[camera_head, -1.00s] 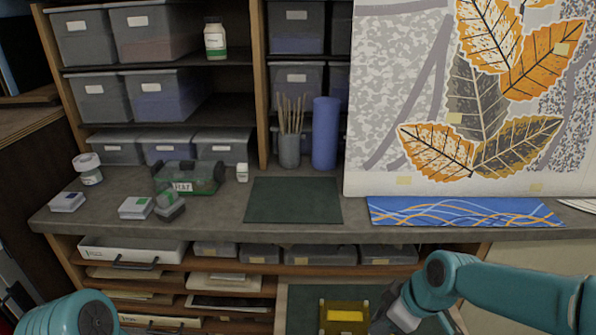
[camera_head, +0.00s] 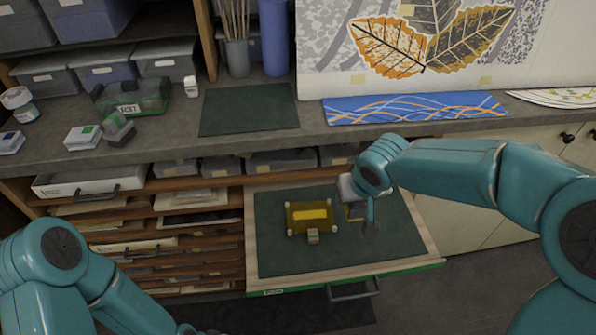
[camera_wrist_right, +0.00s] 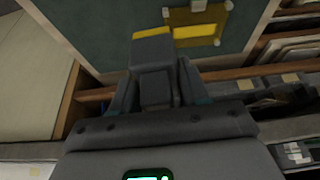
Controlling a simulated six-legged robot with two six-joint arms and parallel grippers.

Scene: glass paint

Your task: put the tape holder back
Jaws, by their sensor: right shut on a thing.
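My right gripper (camera_head: 365,212) is over the right half of an open drawer (camera_head: 275,255) with a dark green lining. In the right wrist view, its fingers (camera_wrist_right: 155,88) are shut on a grey block with a yellow edge (camera_wrist_right: 152,50), which looks like the tape holder. In the head view, a small yellow part of it (camera_head: 355,212) shows beside the gripper. I cannot tell whether it touches the lining. A yellow frame-like piece (camera_head: 311,217) lies left of it in the drawer. My left arm shows at lower left, but its gripper is out of view.
The worktop above holds a green-grey box (camera_head: 133,97), small blocks (camera_head: 118,127), a dark green mat (camera_head: 248,109) and a blue patterned strip (camera_head: 415,107). Shelves with papers (camera_head: 200,197) are left of the drawer. The drawer's right front lining is clear.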

